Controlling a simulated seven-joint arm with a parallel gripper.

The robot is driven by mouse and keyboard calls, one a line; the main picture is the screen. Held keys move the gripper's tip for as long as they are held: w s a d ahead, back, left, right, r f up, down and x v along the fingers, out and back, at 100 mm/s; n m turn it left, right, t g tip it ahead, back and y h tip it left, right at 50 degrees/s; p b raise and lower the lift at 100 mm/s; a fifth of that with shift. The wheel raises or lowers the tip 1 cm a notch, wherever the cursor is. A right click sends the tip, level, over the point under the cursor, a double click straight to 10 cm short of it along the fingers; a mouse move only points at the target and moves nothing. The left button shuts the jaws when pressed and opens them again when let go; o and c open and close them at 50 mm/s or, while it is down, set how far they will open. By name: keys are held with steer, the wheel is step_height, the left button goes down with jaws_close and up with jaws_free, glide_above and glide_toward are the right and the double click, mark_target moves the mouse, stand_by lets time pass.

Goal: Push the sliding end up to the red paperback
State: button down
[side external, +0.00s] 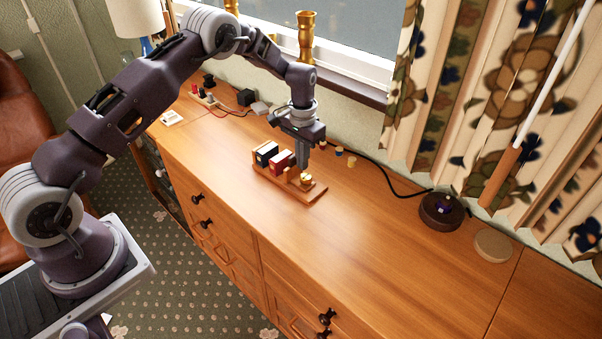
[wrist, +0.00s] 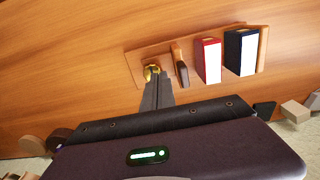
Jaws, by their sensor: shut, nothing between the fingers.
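A wooden book rack (side external: 314,192) lies on the dresser. A black book (side external: 266,153) and the red paperback (side external: 279,161) stand upright side by side on it; the red paperback (wrist: 208,60) is nearer the sliding end. The sliding end (wrist: 180,66), a small brown upright, stands apart from the red paperback with a narrow gap. A brass piece (side external: 306,180) sits on the rack's outer part. My gripper (side external: 303,168) is shut and empty, pointing down on the sliding end's outer side. In the wrist view its fingertips (wrist: 153,80) overlap the brass piece; contact is unclear.
A black cable (side external: 385,174) and small pegs (side external: 345,156) lie behind the rack. Small boxes (side external: 246,97) stand at the left. The dresser top (side external: 370,245) in front is clear.

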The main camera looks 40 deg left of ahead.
steer(key=shift+s+a, duration=0.1)
steer(key=shift+a, duration=3.4)
steer(key=shift+d+r, duration=0.1)
steer(key=shift+d, duration=0.7)
step_height(320, 180, up, 7)
steer(key=s+d+r+t, duration=0.1)
steer(key=s+d+r, duration=0.3)
steer(key=s+r, duration=0.5)
steer(key=s+d+r+t, duration=0.2)
steer(key=s+d+r, duration=0.3)
steer(key=r, duration=0.9)
steer(key=s+d+t, duration=0.1)
steer(key=s, duration=1)
steer(key=s+d+t, duration=0.1)
steer(key=s+d, duration=0.1)
steer(key=s, duration=1)
steer(key=shift+d+t, duration=0.3)
